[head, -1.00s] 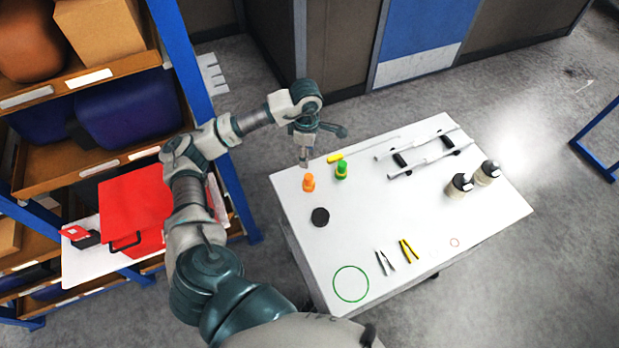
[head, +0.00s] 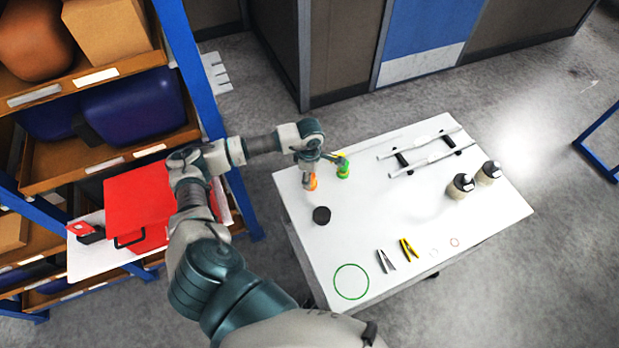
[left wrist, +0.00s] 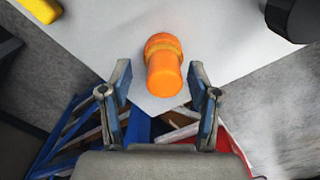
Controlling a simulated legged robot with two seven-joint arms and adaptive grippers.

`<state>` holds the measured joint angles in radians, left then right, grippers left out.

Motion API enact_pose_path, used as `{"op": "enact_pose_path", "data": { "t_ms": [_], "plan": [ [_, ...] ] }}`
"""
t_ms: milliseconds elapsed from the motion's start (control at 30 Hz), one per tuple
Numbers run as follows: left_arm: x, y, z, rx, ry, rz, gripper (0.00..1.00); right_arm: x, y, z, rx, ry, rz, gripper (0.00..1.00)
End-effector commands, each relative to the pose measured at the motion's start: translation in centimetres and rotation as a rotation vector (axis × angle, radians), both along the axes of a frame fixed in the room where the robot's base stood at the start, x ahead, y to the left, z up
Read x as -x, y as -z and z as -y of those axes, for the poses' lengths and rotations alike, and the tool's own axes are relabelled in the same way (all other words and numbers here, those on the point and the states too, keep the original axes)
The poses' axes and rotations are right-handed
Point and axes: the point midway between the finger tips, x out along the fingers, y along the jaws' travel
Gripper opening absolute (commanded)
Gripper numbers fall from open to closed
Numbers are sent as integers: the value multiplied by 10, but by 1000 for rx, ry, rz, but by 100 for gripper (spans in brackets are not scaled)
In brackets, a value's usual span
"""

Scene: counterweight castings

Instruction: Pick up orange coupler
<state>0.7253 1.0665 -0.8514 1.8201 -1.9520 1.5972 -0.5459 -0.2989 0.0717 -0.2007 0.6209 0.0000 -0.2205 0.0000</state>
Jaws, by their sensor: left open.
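The orange coupler (head: 312,183) stands on the white table near its left corner, partly hidden by my left gripper in the head view. In the left wrist view the orange coupler (left wrist: 164,66) lies ahead, between the directions of the two fingers. My left gripper (left wrist: 160,88) is open and empty, with one finger on each side of the coupler's near end. I cannot tell whether the fingers touch it. In the head view my left gripper (head: 308,180) is right at the coupler. My right gripper is not in view.
A green coupler (head: 343,169) stands close to the right of the orange one. A black disc (head: 321,215) lies in front. A shelf rack (head: 205,100) stands left.

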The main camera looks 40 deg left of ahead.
Motion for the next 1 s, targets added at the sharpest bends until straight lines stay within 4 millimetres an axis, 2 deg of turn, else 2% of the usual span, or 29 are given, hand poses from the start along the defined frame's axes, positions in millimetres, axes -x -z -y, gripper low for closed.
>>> {"op": "enact_pose_path", "data": {
  "t_ms": [67, 300, 667, 833, 967, 1000],
  "plan": [
    [0, -1, 1, 0, 1, 1, 62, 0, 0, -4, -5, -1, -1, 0],
    [0, -1, 1, 0, 1, 0, 2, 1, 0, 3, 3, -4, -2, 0],
    [0, -2, -1, 2, 0, 1, 0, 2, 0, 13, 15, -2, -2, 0],
    [0, -15, -2, 1, 0, 1, 0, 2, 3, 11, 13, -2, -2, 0],
    [-1, -35, -1, 0, 0, 3, 0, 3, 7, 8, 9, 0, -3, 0],
    [-1, -37, 6, 2, 3, 2, 0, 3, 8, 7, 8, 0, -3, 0]
  ]
}}
